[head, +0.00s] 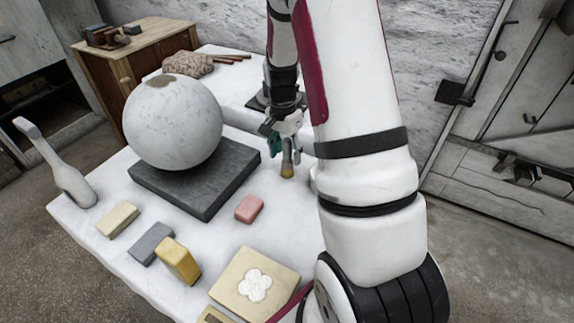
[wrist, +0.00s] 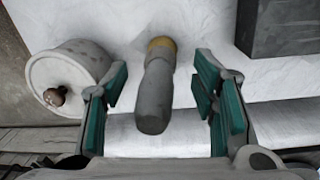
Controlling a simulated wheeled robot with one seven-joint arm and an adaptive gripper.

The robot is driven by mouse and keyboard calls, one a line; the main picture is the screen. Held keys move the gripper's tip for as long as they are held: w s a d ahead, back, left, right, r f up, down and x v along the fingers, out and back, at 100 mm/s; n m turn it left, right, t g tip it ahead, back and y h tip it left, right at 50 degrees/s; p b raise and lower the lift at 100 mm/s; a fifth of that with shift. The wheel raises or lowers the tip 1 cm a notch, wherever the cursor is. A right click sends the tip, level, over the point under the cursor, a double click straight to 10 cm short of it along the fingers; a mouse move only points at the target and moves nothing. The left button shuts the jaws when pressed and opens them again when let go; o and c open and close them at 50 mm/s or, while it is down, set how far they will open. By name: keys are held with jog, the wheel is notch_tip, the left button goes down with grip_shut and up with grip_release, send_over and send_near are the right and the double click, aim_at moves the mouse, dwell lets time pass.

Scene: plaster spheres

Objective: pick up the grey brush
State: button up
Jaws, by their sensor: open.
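The grey brush (head: 288,160) stands upright on the white-covered table, its tan end down and its grey handle up. In the wrist view the brush (wrist: 154,95) lies between the two green-padded fingers, with clear gaps on both sides. My gripper (wrist: 161,80) is open and empty, with its fingers on either side of the handle. In the head view my gripper (head: 280,141) is at the brush's upper part, and my arm hides some of the area to the right.
A dark grey slab (head: 220,195) bearing a large plaster sphere (head: 172,122) is left of the brush. A pink block (head: 249,209) lies in front. A white lidded pot (wrist: 68,75) is close to the left finger in the wrist view. Several blocks lie nearer the table's front.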

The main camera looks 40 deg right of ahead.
aim_at(287, 140)
notch_tip(287, 140, down, 3)
jog(key=shift+b, duration=0.4)
jog(key=c, duration=1.3)
jog(key=shift+o, duration=0.2)
notch_tip(287, 140, up, 10)
jog(key=p, duration=0.3)
